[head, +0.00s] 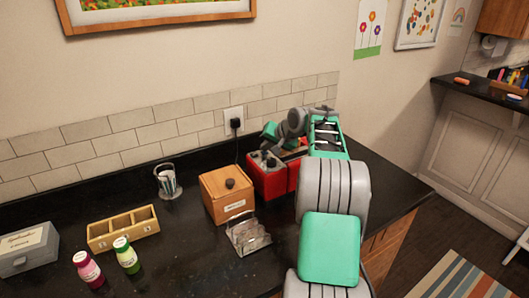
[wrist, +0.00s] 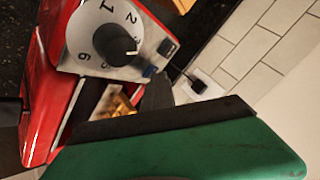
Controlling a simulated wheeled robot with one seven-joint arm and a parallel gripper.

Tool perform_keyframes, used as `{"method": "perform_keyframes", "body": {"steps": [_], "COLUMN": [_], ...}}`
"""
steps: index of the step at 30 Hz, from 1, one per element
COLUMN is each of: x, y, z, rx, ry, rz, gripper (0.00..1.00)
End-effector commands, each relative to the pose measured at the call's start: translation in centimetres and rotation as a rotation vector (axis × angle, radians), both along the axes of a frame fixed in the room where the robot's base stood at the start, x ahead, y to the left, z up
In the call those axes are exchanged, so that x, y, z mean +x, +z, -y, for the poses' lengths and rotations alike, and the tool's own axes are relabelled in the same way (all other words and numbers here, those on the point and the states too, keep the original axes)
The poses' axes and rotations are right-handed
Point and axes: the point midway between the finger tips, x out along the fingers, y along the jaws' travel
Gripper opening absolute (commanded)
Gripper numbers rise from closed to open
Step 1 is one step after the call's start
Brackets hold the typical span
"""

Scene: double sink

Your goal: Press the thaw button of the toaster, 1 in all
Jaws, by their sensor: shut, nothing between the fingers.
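The red toaster (head: 268,181) stands on the dark counter against the wall, partly hidden behind my arm in the head view. In the wrist view its red body (wrist: 40,115) lies tilted at the left, with a numbered dial (wrist: 108,38) on a pale panel. Beside the dial are a dark button (wrist: 167,47) and a bluish button (wrist: 150,71); their labels are not legible. My gripper (wrist: 158,82) is shut and empty, its dark tip close to the bluish button. I cannot tell whether it touches. Toast (wrist: 122,106) shows in a slot.
A wooden box (head: 226,196) stands left of the toaster, with a clear rack (head: 247,235) in front. A glass (head: 167,182), a wooden tray (head: 122,230) and two bottles (head: 126,256) stand farther left. A plugged socket (head: 235,121) is on the wall behind.

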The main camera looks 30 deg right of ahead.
Motion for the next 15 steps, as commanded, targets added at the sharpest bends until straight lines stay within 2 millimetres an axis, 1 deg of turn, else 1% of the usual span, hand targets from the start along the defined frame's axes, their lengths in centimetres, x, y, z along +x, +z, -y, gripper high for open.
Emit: {"method": "perform_keyframes", "body": {"steps": [7, 15], "x": [0.0, 0.0], "y": [0.0, 1.6], "z": [0.0, -0.1], "rx": [0.002, 0.002], "ry": [0.0, 0.0], "rz": [-0.003, -0.003], "gripper": [0.0, 0.0]}}
